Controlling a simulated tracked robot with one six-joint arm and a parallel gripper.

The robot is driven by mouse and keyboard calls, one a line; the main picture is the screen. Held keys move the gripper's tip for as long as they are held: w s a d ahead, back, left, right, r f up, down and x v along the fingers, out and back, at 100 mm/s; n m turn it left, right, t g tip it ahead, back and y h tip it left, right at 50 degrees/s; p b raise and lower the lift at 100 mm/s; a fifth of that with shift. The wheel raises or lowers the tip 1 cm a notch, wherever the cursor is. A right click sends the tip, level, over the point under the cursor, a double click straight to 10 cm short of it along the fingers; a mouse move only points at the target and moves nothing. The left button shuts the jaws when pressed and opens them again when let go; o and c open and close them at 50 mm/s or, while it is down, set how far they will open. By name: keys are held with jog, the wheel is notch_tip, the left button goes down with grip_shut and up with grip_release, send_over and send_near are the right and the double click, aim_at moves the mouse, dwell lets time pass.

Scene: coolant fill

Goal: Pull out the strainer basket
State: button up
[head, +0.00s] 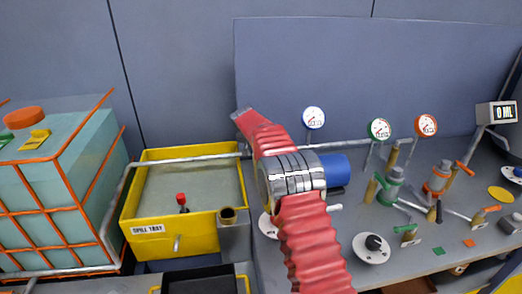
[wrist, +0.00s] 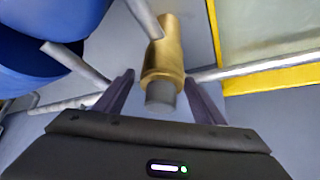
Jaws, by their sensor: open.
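In the wrist view, a brass cylindrical fitting (wrist: 168,50) with a grey round end (wrist: 160,96) stands among grey pipes. It looks like the strainer; I cannot tell which part is the basket. My gripper (wrist: 159,77) is open. Its two dark fingers stand on either side of the fitting, with clear gaps and no visible contact. The grey end lies between the fingers, close to the palm. In the head view, my red arm covers the middle of the scene and hides the gripper and this fitting.
A blue rounded body (wrist: 45,60) is left of the gripper; a blue cylinder (head: 336,168) shows beside my arm. The yellow spill tray (head: 190,249) stands left, with a grey pipe (head: 190,158) across it. Gauges, valves and fittings crowd the bench at right.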

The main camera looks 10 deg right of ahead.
jog(key=shift+c, duration=0.3)
jog(key=c, duration=1)
jog(key=o, duration=0.4)
jog(key=shift+c, duration=1.3)
jog(key=shift+r, duration=0.4)
jog(key=shift+r, duration=3.6)
